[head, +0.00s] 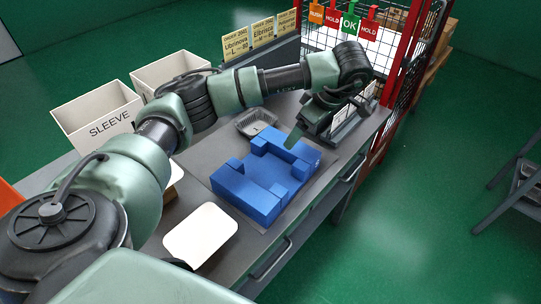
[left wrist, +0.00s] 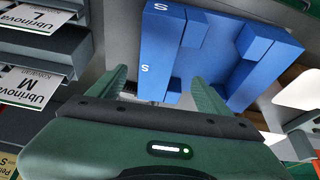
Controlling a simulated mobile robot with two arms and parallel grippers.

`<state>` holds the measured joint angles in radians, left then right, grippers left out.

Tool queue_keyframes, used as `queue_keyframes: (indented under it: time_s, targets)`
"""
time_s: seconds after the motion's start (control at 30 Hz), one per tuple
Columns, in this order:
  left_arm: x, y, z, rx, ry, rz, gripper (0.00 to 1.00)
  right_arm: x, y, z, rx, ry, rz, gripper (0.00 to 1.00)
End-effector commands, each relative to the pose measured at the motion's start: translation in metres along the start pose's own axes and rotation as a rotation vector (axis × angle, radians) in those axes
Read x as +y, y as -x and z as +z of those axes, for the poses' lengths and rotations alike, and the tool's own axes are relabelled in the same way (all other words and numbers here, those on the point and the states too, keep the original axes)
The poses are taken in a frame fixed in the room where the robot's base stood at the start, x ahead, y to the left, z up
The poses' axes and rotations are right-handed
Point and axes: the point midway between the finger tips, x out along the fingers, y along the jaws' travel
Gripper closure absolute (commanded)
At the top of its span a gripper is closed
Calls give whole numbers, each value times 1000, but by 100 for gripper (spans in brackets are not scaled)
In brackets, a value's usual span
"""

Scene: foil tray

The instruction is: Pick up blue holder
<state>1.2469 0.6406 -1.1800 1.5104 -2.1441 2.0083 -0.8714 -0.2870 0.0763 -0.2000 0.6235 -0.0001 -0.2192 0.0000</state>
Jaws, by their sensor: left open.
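The blue holder (head: 243,194) lies on the grey workbench, a block with raised corners around a recess. It also shows at the top of the left wrist view (left wrist: 162,40), marked with a white S. My left gripper (head: 300,134) is above the bench just beyond the holder's far side, apart from it as far as I can tell. In the left wrist view its two green fingers (left wrist: 160,76) are spread and nothing is held between them. The holder's far corner is close to a fingertip. My right gripper is not in view.
A foil tray (head: 255,121) lies behind the holder. White cards (head: 201,235) lie at the near left. A bin marked SLEEVE (head: 97,118) and another bin (head: 170,70) stand at the back left. A red-framed mesh rack (head: 408,60) stands at the right end.

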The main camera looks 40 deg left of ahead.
Motion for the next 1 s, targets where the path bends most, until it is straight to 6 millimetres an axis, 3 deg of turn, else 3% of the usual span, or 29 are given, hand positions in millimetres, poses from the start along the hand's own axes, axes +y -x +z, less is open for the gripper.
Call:
queue_keyframes:
  time_s: [0.03,0.1,0.33,0.73,1.0]
  targets:
    - [0,-11,4,2,1,0,21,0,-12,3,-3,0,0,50]
    - [0,-15,5,3,1,-1,21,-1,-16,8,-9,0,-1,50]
    - [-1,-36,6,1,1,-3,21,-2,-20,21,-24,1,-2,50]
    - [-3,-86,-3,3,2,-3,21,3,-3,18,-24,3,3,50]
    - [-2,-93,-2,2,1,0,21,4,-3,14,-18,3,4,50]
